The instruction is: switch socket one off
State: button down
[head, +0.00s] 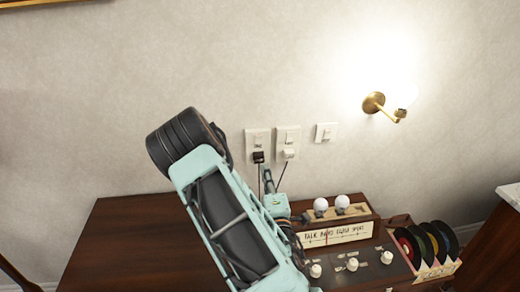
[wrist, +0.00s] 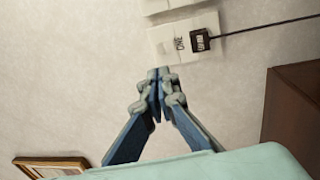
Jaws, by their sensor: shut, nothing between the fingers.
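Socket one (head: 257,138) is a white wall plate, the left one of the row in the head view. A black plug (head: 258,157) sits in its lower part. In the wrist view the plate (wrist: 159,37) is labelled ONE, with the black plug (wrist: 199,39) and its dark cord on the right. My gripper (wrist: 160,73) is shut and empty, its tips at the plate's near edge in that view. I cannot tell whether they touch it. In the head view my gripper (head: 267,178) shows small, just below the plug. The switch's position is too small to read.
A second socket (head: 288,137) with a white plug is close on the right, then a small switch plate (head: 326,132). A lit lamp (head: 374,103) is at upper right.

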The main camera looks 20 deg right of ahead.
aim_at(259, 138)
jog(key=shift+w+f+b, duration=0.1)
jog(key=shift+w+b, duration=0.5)
jog(key=shift+b, duration=1.65)
jog(key=b, duration=0.4)
jog(key=shift+w+d+f+b, duration=0.1)
jog(key=shift+d+b, duration=0.15)
jog(key=shift+b, duration=0.1)
jog(key=x, duration=0.5)
jog(key=p+x, duration=0.1)
jog(key=x, duration=0.5)
jog(key=shift+w+d+r, duration=0.1)
jog(key=shift+w+r, duration=0.15)
jog(key=shift+w+b, duration=0.2)
jog(key=shift+b, duration=0.2)
jog(key=shift+w+r, duration=0.1)
jog(key=shift+r, duration=0.1)
